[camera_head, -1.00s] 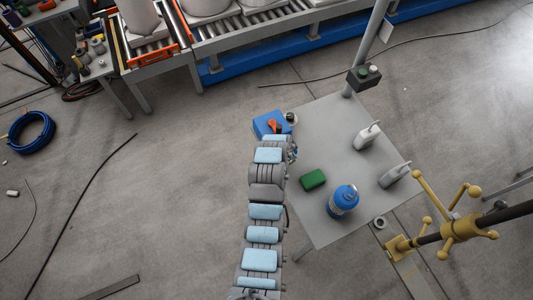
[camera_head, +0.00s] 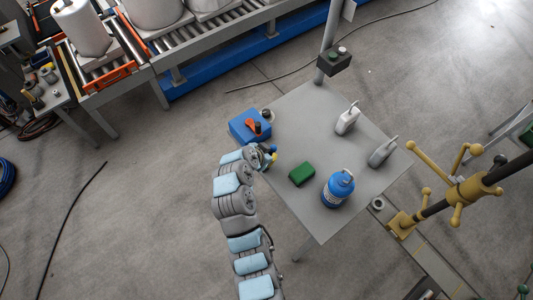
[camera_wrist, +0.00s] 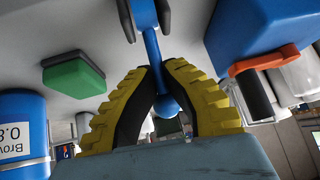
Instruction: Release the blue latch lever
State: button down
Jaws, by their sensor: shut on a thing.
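The blue latch lever (camera_wrist: 153,62) is a thin blue rod with a round ball end, seen in the wrist view hanging from a dark grey pivot at the top. My gripper (camera_wrist: 162,78) has yellow ribbed fingers with black inner pads. They are closed around the lever's lower rod, with the blue ball (camera_wrist: 166,105) between them. In the head view, my gripper (camera_head: 268,158) is at the left edge of the grey table, just below the blue box. The lever is small there and partly hidden by my arm.
The grey table (camera_head: 310,125) carries a blue box (camera_head: 243,125) with an orange handle (camera_head: 252,125), a green block (camera_head: 302,173), a blue bottle (camera_head: 337,190) and two pale bottles (camera_head: 347,119). Floor at left is mostly clear.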

jog(key=c, duration=1.1)
grip_release()
jog(key=shift+a+r, duration=0.1)
jog(key=v, duration=1.1)
jog(key=shift+s+r, duration=0.3)
jog(key=shift+a, duration=0.1)
